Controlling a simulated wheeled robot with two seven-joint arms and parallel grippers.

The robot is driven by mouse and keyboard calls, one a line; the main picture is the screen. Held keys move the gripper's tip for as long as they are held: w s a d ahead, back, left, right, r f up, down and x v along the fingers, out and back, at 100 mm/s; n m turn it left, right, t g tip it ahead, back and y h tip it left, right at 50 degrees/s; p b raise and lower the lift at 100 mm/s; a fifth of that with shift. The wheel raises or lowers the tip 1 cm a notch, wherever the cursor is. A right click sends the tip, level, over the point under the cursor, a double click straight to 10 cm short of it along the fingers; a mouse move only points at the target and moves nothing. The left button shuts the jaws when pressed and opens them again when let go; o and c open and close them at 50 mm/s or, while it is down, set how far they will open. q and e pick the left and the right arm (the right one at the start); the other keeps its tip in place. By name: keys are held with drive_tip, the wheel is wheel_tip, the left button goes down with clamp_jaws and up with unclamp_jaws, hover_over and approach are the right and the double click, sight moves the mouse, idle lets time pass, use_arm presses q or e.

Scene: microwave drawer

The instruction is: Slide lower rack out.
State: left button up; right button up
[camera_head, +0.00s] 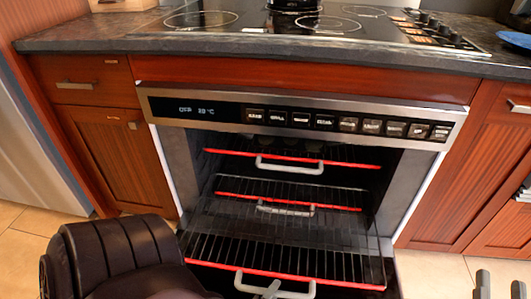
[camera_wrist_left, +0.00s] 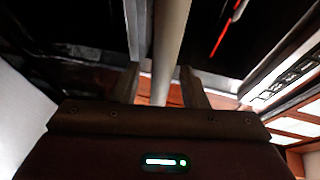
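The lower rack (camera_head: 340,268) is a black wire rack with a red front bar, and it sticks out past the oven's front frame. Its pale handle (camera_head: 305,291) is at the bottom of the head view. My left gripper (camera_head: 268,290) is at this handle, partly hidden by the bottom edge and my arm. In the left wrist view, its two fingers (camera_wrist_left: 165,85) stand apart with a pale bar (camera_wrist_left: 168,45) between them; a gap shows on the bar's left side. My right gripper (camera_head: 500,287) is at the bottom right corner, fingers apart and empty.
The oven has a middle rack (camera_head: 330,207) and an upper rack (camera_head: 340,163), each with a red bar and handle, both further in. A control panel (camera_head: 300,118) runs above. Wooden cabinets (camera_head: 110,150) flank it. Tiled floor (camera_head: 430,262) shows at right.

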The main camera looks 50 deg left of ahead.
use_arm(q)
drive_tip(key=p+v, duration=0.1)
drive_tip(key=v, duration=0.4)
drive_tip(key=shift+s+d, duration=0.1)
drive_tip(key=shift+s, duration=0.1)
use_arm(e)
wheel_tip(320, 180, down, 9)
drive_tip(key=g+h, duration=0.1)
drive_tip(key=g, duration=0.3)
drive_tip(key=shift+s+a+h, duration=0.2)
drive_tip(key=shift+s+h, duration=0.1)
drive_tip(key=shift+s, duration=0.15)
drive_tip(key=shift+r, duration=0.1)
